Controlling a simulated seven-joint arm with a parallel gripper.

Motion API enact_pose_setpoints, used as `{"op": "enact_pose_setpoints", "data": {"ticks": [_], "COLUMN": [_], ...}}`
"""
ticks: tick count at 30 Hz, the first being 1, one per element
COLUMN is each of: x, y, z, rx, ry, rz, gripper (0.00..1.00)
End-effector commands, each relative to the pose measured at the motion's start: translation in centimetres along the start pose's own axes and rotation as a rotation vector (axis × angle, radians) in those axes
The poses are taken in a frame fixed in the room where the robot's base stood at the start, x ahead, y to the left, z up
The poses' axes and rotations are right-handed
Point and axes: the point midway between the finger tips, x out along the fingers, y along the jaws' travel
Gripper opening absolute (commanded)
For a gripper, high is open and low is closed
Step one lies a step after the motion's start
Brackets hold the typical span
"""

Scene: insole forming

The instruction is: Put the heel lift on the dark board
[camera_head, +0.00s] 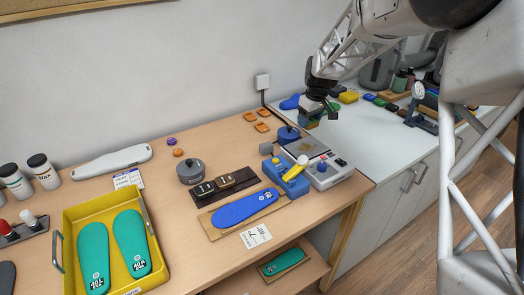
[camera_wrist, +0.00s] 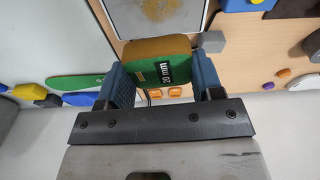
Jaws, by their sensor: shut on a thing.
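The heel lift (camera_wrist: 158,70) is a small block with a green face, a tan-brown side and a black "20 mm" label. My gripper (camera_wrist: 160,78) is shut on it, with a blue finger on each side. In the head view my gripper (camera_head: 311,117) is in the air near the table's far right corner, by the white counter. The dark board (camera_head: 243,177) lies on the table to the left, apart from my gripper. Two small dark pieces with light marks sit on its left and middle; its right part looks bare.
A blue insole (camera_head: 245,208) on a wooden board lies in front of the dark board. A grey pot (camera_head: 190,171) stands behind its left end. A blue and grey press-like device (camera_head: 325,172) stands to its right. A yellow tray (camera_head: 72,225) holds two green insoles.

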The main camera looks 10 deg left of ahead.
Motion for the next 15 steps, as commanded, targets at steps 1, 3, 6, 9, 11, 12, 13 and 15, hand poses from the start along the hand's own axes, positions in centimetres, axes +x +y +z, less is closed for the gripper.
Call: {"op": "enact_pose_setpoints", "data": {"ticks": [1, 3, 6, 9, 11, 12, 13, 15], "x": [0.0, 0.1, 0.4, 0.7, 0.9, 1.2, 1.4, 1.8], "y": [-0.1, -0.5, -1.5, -3.3, -4.6, -5.6, -6.4, -8.5], "z": [0.0, 0.1, 0.2, 0.4, 0.7, 0.8, 1.0, 1.5], "rx": [0.000, 0.001, 0.003, 0.005, 0.008, 0.010, 0.012, 0.017], "ry": [0.000, 0.000, -0.001, -0.002, -0.003, -0.003, -0.003, -0.004], "rz": [0.000, 0.000, 0.000, 0.000, 0.001, 0.002, 0.002, 0.003], "gripper": [0.38, 0.38, 0.38, 0.38, 0.38, 0.38, 0.38, 0.38]}}
